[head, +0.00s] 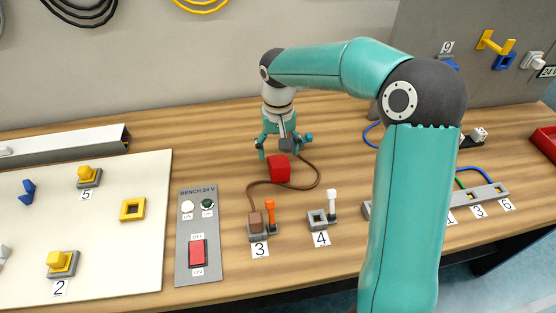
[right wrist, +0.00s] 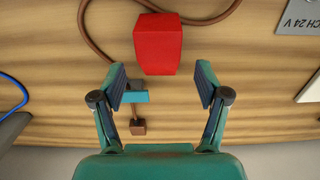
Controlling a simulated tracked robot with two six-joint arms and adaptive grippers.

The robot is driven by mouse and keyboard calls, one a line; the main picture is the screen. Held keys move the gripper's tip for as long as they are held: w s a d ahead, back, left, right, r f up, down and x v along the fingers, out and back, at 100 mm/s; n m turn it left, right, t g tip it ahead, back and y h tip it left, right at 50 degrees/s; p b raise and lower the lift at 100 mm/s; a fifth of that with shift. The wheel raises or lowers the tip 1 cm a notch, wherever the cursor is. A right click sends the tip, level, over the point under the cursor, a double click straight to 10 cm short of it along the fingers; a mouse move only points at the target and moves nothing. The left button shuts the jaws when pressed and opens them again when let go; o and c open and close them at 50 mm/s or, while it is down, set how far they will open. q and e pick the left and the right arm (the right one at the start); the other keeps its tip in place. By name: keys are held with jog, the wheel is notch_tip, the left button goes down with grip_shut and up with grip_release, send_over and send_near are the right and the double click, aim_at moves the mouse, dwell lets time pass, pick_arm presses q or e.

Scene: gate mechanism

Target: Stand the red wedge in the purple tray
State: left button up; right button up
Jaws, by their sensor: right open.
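The red wedge (head: 279,169) is a red block lying on the wooden bench near the back, beside a looped brown cable. It also shows in the right wrist view (right wrist: 158,44), ahead of the fingertips. My right gripper (head: 283,150) points down just behind the wedge. In the right wrist view my right gripper (right wrist: 160,86) has its fingers spread apart, with bench between them and the wedge beyond the tips. No purple tray can be made out in either view. My left gripper is out of view.
A small teal piece (right wrist: 134,94) with a brown end lies near one finger. A brown cable (head: 318,177) loops round the wedge. A switch panel (head: 198,258), socket 3 (head: 258,234) and socket 4 (head: 317,220) stand in front. A white board (head: 120,260) lies left.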

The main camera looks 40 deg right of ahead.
aim_at(280, 160)
jog(key=shift+o, duration=0.5)
notch_tip(280, 160, up, 6)
jog(key=shift+f, duration=0.1)
notch_tip(280, 160, up, 6)
jog(key=f+p, duration=0.1)
jog(key=p, duration=0.2)
jog(key=f, duration=1.1)
jog(key=shift+s+d+f, duration=0.1)
jog(key=shift+s, duration=0.3)
jog(key=f, duration=0.4)
jog(key=shift+s+a+f+p, duration=0.1)
jog(key=shift+s+a+p, duration=0.05)
jog(key=shift+a+p, duration=0.2)
jog(key=shift+f, duration=0.65)
jog(key=shift+r, duration=0.1)
jog(key=c, duration=1.5)
